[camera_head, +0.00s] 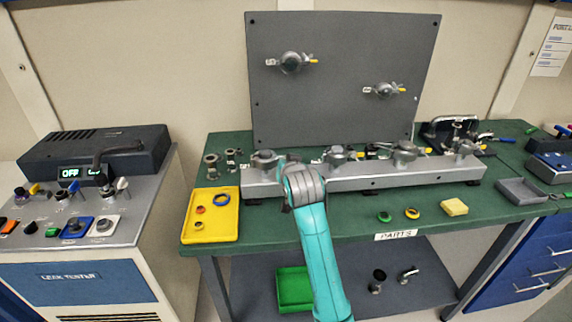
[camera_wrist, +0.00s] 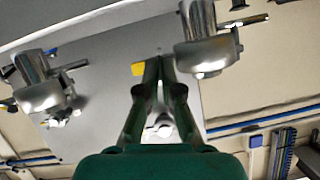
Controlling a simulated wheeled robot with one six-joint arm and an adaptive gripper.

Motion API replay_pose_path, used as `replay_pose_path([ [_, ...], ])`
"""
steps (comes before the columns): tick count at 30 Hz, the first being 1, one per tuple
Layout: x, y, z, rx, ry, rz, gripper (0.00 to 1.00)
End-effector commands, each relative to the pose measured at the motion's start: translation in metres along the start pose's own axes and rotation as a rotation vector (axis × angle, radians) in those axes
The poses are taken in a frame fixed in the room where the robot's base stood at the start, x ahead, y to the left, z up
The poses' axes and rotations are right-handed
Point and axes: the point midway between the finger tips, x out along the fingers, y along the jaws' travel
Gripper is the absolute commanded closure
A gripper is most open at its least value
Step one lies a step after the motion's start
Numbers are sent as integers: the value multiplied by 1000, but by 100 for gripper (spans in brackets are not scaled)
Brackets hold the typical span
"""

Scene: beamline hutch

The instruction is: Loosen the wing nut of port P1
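A grey manifold bar (camera_head: 375,178) on the green bench carries a row of clamped ports, several with yellow-tipped wing nuts. The leftmost port on the bar (camera_head: 263,158) is next to my wrist; I cannot read which port is P1. My gripper in the wrist view (camera_wrist: 159,62) points at the grey surface, its fingers converged with a very narrow gap at the tips. A yellow tip (camera_wrist: 138,68) shows just beside the left finger. Whether anything is between the fingertips is unclear. Metal clamps stand at left (camera_wrist: 40,88) and right (camera_wrist: 205,45). In the head view my wrist hides the fingers.
An upright grey panel (camera_head: 345,100) behind the bar holds two more clamped ports. A yellow tray (camera_head: 228,222) with rings lies at left, and loose rings and a yellow block (camera_head: 454,207) lie in front. A leak tester (camera_head: 95,155) stands on the left cabinet.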

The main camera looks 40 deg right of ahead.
Motion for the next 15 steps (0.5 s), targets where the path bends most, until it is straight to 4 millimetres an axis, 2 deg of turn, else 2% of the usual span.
replay_pose_path([
  [15,1,-2,0,-111,0,44,100],
])
